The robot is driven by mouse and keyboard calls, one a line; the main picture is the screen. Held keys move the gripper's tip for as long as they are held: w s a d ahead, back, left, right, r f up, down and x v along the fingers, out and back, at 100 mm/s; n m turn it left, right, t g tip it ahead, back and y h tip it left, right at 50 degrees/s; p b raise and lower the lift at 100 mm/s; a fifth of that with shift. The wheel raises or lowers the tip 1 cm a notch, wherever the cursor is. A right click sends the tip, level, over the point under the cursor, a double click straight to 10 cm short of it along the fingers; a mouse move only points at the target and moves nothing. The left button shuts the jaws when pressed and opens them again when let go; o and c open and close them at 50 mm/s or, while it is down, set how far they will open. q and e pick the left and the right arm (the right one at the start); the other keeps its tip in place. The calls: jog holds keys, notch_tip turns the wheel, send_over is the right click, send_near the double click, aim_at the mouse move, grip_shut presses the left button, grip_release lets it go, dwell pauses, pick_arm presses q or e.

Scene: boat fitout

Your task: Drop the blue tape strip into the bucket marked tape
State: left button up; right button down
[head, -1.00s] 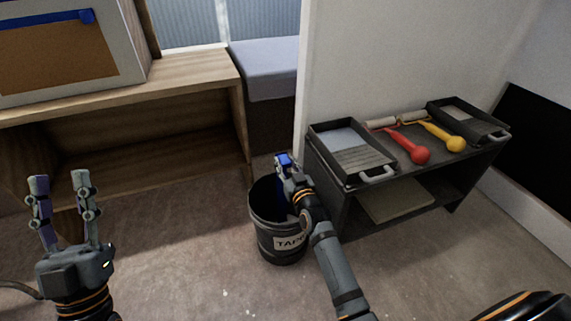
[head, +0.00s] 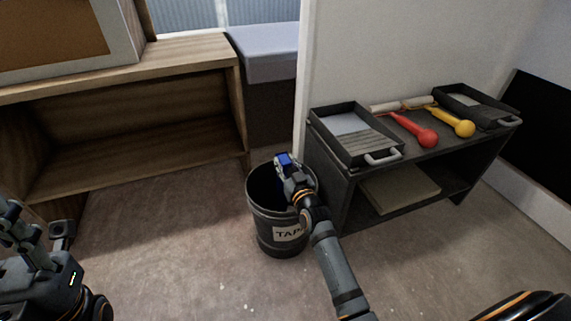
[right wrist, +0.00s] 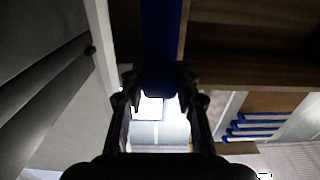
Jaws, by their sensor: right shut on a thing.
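My right gripper (head: 287,164) is over the mouth of the black bucket (head: 262,215), whose white label reads TAPE. It is shut on the blue tape strip (head: 284,158), of which only a little blue shows in the head view. In the right wrist view the strip (right wrist: 160,45) is a broad dark-blue band between the fingers (right wrist: 158,92). I cannot tell how far the strip reaches below the bucket's rim. My left gripper (head: 38,238) is at the lower left, with its fingers apart and nothing between them.
A dark shelf unit (head: 362,208) stands right of the bucket, with two trays, rollers and red and yellow tools on top. A wooden bench (head: 140,115) is behind left. The floor (head: 170,250) left of the bucket is clear. Several blue strips (right wrist: 255,123) show in the wrist view.

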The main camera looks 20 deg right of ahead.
jog(key=shift+c, duration=1.3)
grip_release()
jog(key=shift+s, duration=1.35)
jog(key=s, duration=0.4)
jog(key=shift+s+d, duration=0.15)
jog(key=shift+s, duration=0.25)
jog(key=shift+r, duration=0.15)
